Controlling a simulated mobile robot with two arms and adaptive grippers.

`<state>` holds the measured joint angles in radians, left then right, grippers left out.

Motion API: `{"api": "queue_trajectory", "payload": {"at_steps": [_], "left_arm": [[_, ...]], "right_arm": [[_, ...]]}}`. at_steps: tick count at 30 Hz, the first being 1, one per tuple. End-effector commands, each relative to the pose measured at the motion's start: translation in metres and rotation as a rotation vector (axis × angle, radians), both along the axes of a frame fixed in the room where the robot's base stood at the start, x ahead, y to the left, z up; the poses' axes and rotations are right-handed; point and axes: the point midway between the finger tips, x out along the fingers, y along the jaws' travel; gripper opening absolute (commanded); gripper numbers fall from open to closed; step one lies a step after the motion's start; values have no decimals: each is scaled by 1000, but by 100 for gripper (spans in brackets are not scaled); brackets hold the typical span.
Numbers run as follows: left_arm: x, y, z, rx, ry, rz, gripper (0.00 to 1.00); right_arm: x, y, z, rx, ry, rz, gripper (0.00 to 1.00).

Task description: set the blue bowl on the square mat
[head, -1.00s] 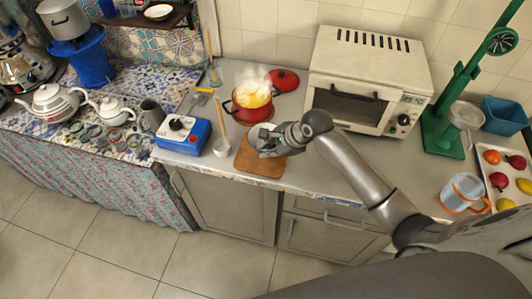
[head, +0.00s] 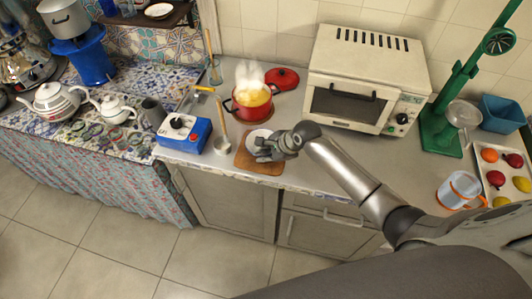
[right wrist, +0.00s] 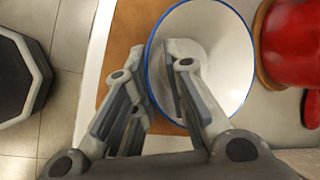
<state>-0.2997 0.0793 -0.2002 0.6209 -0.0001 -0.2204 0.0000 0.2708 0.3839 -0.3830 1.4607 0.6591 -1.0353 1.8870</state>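The blue bowl, a white bowl with a blue rim (right wrist: 222,45), fills the middle of the right wrist view. In the head view the bowl (head: 257,136) sits over the brown square mat (head: 264,168), towards its back; I see no clear gap below it. My right gripper (head: 264,148) is at the bowl's near right side. In the wrist view the right gripper (right wrist: 160,75) straddles the bowl's wall, one finger inside and one outside, with a gap between the fingers. The bowl's near side is partly hidden by the fingers. My left gripper is not in view.
A steaming red pot (head: 251,107) stands just behind the mat, with its red lid (head: 283,78) beyond. A ladle (head: 222,125) and a blue stove box (head: 184,134) are to the left. A toaster oven (head: 362,80) stands behind right. The counter's front edge is close to the mat.

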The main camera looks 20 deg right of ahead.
Motion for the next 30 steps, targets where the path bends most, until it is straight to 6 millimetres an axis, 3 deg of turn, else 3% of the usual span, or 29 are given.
{"api": "queue_trajectory", "payload": {"at_steps": [14, 30], "left_arm": [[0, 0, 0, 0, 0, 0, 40], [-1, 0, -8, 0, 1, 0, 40]], "right_arm": [[-3, -3, 7, 0, 0, 0, 20], [-44, -33, 84, -1, -2, 1, 20]]}}
